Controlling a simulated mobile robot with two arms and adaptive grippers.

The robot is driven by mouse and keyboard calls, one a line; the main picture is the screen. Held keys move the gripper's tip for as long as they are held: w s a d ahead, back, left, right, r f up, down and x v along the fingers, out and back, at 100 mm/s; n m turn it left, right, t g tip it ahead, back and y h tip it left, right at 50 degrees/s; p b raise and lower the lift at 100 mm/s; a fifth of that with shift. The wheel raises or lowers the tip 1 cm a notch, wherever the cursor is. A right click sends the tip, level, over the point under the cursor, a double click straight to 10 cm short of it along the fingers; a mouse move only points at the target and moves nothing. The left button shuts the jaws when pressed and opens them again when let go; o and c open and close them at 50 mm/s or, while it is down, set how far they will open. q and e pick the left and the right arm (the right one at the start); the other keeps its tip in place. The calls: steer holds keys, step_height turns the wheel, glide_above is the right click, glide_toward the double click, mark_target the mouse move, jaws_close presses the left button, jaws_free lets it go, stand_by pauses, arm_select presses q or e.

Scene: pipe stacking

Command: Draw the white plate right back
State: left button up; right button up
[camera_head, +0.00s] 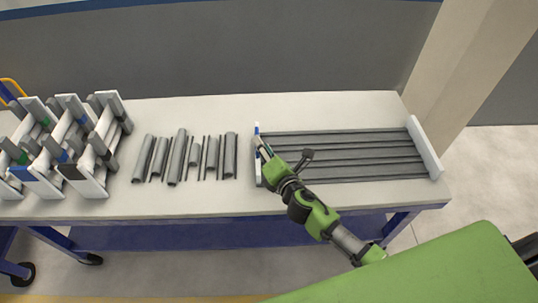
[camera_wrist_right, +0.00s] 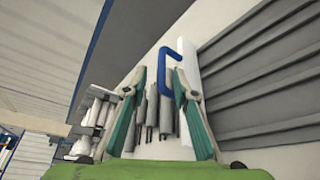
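The white plate (camera_head: 257,129) stands upright at the left end of the ribbed grey rack, mostly hidden behind my right gripper in the head view. In the right wrist view the white plate (camera_wrist_right: 187,62) carries a blue C-shaped handle (camera_wrist_right: 164,62). My right gripper (camera_head: 262,146) is at the plate's left end area. In the wrist view the right gripper (camera_wrist_right: 161,76) has its fingers apart, with the handle close to the right fingertip and partly between the fingers. I cannot tell whether they touch. My left gripper is not in view.
The grey ribbed rack (camera_head: 345,157) ends at a white end plate (camera_head: 425,148) on the right. Several loose grey pipes (camera_head: 178,157) lie to the left on the white table (camera_head: 220,112). White stands with pipes (camera_head: 92,175) are at the far left. A pillar (camera_head: 460,70) rises behind right.

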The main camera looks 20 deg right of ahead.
steer(key=v, duration=0.5)
steer(key=shift+s, duration=0.25)
